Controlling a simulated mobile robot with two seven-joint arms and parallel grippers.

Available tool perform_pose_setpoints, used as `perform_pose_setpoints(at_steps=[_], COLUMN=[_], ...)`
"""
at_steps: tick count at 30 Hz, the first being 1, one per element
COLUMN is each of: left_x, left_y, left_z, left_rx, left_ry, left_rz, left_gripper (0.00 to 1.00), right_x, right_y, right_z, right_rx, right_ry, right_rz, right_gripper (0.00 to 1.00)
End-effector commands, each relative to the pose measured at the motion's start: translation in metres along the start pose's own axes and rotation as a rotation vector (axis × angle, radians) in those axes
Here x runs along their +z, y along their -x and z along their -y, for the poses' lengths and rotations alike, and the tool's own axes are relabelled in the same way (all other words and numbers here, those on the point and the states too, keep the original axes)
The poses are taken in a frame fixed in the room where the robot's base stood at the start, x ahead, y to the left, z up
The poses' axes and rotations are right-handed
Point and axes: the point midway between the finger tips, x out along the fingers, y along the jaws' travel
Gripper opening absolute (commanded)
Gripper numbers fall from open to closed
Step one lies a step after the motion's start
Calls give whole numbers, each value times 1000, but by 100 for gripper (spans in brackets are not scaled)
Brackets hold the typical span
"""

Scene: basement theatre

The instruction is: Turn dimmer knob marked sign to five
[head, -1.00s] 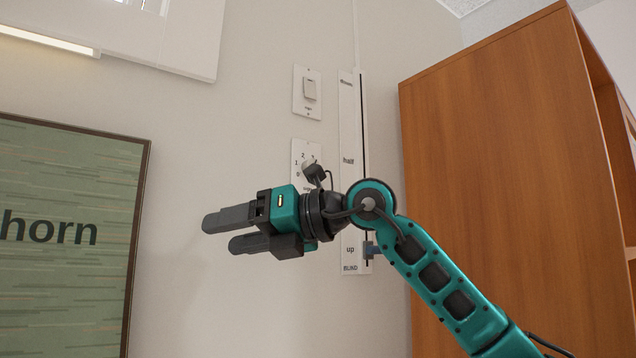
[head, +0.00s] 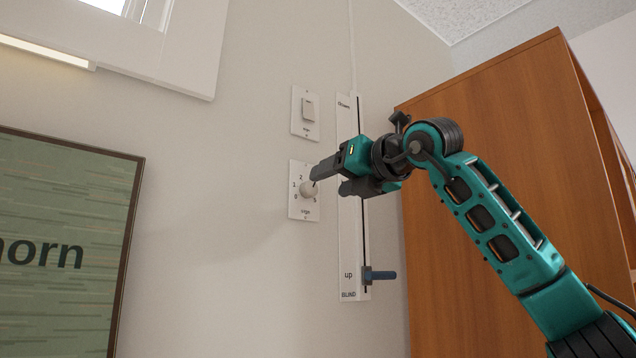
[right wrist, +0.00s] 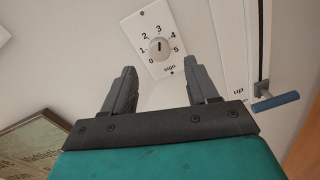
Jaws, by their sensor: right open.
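The dimmer plate marked "sign" (head: 296,211) is on the wall, with a round white knob (head: 308,189) and numbers around it. In the right wrist view the plate (right wrist: 136,25) looks tilted and reads 0 to 5. Its knob (right wrist: 159,48) has a dark mark that appears to point near 3. My right gripper (head: 329,181) is open and empty, its fingers reaching left toward the knob. In the right wrist view the knob lies beyond and between the two fingertips (right wrist: 162,72), apparently apart from them. My left gripper is out of view.
A rocker switch (head: 308,109) is above the dimmer. A blind slider strip (head: 348,245) with a blue handle (head: 380,275) runs just right of it. A wooden cabinet (head: 490,130) stands at the right, a framed picture (head: 60,240) at the left. The wall between picture and dimmer is bare.

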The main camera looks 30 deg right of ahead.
Motion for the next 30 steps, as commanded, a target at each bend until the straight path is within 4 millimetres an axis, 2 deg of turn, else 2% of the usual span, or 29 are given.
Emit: perform_pose_setpoints(at_steps=[3,9,21,30], left_x=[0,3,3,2], left_y=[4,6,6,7], left_z=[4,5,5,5], left_rx=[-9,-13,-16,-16], left_ry=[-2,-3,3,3], left_rz=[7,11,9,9], left_gripper=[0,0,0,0], right_x=[2,1,0,0], right_y=[-23,-48,-55,-54], right_z=[-1,-1,0,0], right_rx=[1,1,1,2], right_ry=[0,1,1,1], right_rz=[-2,-2,0,0], right_gripper=[58,58,58,30])
